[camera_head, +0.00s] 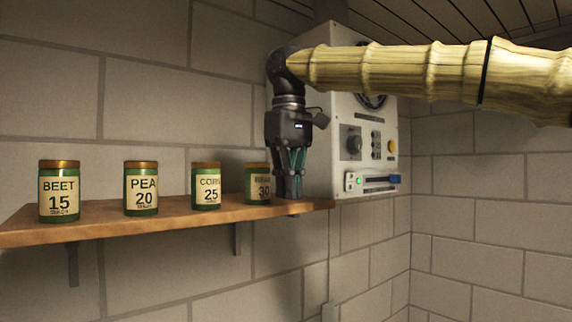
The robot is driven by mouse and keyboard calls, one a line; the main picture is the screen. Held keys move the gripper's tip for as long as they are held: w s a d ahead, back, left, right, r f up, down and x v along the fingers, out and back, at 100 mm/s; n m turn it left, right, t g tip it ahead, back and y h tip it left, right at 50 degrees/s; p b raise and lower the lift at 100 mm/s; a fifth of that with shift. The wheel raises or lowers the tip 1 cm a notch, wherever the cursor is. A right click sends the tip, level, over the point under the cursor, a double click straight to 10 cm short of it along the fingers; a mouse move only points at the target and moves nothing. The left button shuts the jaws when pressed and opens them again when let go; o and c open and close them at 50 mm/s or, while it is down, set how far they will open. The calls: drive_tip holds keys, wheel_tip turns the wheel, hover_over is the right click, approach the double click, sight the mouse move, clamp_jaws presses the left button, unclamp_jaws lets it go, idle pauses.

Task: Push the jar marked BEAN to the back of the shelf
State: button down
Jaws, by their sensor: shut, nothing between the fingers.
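Several green jars with brown lids and cream labels stand in a row on a wooden shelf (170,223). The rightmost jar (257,185) is partly covered by my gripper; its label shows "30", but the word above it is too blurred to read surely. My gripper (292,194) points down at the shelf's right end. Its fingers are shut with nothing between them, low over the board, just right of that jar. I cannot tell whether they touch the jar or the shelf.
Jars marked BEET 15 (59,192), PEA 20 (141,189) and CORN 25 (206,186) stand upright to the left, spaced apart. A grey control box (337,115) with knobs hangs on the block wall behind and right of my gripper.

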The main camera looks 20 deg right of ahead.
sight(257, 183)
drive_tip(key=shift+w+a+f+p, duration=0.1)
drive_tip(key=shift+w+a+p, duration=0.25)
drive_tip(key=shift+w, duration=0.4)
drive_tip(key=shift+w+a+p, duration=0.15)
drive_tip(key=shift+w+p, duration=0.3)
drive_tip(key=shift+w, duration=0.35)
drive_tip(key=shift+w+a+f+p, duration=0.1)
drive_tip(key=shift+w+a+p, duration=0.25)
drive_tip(key=shift+w, duration=0.4)
drive_tip(key=shift+d+r, duration=0.1)
drive_tip(key=shift+s, duration=0.1)
